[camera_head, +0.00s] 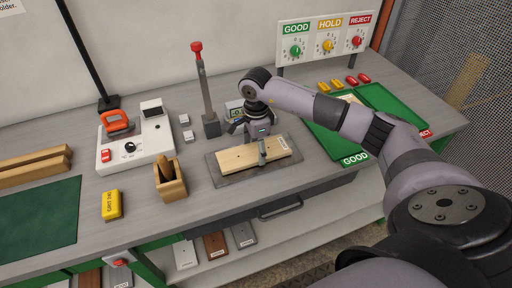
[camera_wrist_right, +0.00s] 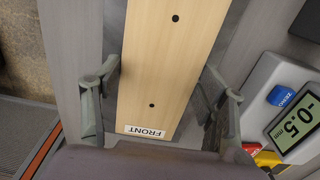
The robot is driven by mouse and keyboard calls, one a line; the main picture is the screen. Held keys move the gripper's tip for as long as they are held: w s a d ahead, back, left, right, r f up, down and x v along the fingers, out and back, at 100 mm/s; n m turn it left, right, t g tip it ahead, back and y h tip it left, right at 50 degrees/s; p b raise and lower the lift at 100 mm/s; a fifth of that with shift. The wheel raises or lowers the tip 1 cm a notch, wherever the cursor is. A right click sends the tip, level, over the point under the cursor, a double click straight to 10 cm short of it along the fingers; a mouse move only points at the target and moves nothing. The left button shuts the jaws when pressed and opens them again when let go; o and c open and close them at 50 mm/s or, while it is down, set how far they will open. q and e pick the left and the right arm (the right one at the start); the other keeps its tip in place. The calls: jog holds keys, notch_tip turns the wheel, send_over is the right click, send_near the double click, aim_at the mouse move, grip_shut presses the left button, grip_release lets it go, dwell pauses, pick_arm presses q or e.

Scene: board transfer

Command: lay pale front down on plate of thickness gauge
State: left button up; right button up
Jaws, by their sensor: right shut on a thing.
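The pale front (camera_head: 240,158) is a light wood board with two dark holes and a FRONT label on its upward face; it also shows in the right wrist view (camera_wrist_right: 168,65). My right gripper (camera_head: 262,148) is shut on it, with one finger at each long edge in the right wrist view (camera_wrist_right: 157,88). The board is over the grey plate (camera_head: 218,178) of the thickness gauge and roughly level; I cannot tell whether it touches the plate. The gauge's display (camera_wrist_right: 298,128) reads -0.5 mm. Its post (camera_head: 206,95) has a red knob. My left gripper is not in view.
Green trays (camera_head: 395,108) lie at the right, below a GOOD/HOLD/REJECT dial panel (camera_head: 325,42). A white device with an orange handle (camera_head: 117,121), a wooden holder (camera_head: 170,188) and a yellow block (camera_head: 112,205) stand left of the plate. Other boards lie on the lower shelf.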

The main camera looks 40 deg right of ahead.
jog(key=shift+f, duration=0.2)
jog(key=o, duration=1.4)
jog(key=shift+c, duration=0.2)
notch_tip(320, 180, up, 12)
